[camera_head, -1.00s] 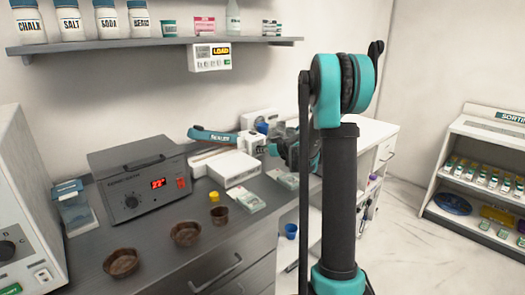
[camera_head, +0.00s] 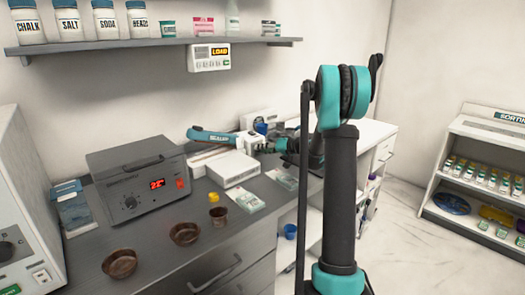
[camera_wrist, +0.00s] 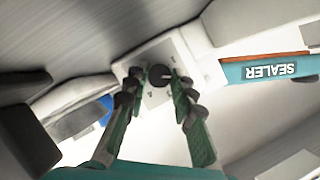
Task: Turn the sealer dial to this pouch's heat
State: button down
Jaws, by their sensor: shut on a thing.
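The sealer has a teal arm (camera_head: 212,136) lettered SEALER, which also shows upside down in the wrist view (camera_wrist: 268,71). Its white housing (camera_wrist: 188,58) carries a dark round dial (camera_wrist: 160,74) with a light pointer mark. My gripper (camera_wrist: 156,80) has a fingertip on each side of the dial and is shut on it. The small marks around the dial are too blurred to read. In the head view my gripper (camera_head: 264,146) is at the sealer's right end and the dial is hidden. Pouches (camera_head: 243,201) lie on the counter; their print is unreadable.
A grey box with a red display (camera_head: 138,180) stands left on the counter (camera_head: 165,240). Brown bowls (camera_head: 120,263), a small yellow-topped item (camera_head: 218,197) and a white box (camera_head: 233,168) are nearby. A LOAD display (camera_head: 209,57) hangs under the shelf.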

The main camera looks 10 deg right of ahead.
jog(key=shift+m, duration=0.3)
dwell(0.4)
jog(key=c, duration=1.3)
grip_release()
jog(key=v, duration=1.2)
jog(key=shift+w+d+f, duration=0.1)
jog(key=shift+w+f, duration=0.05)
jog(key=shift+d, duration=0.1)
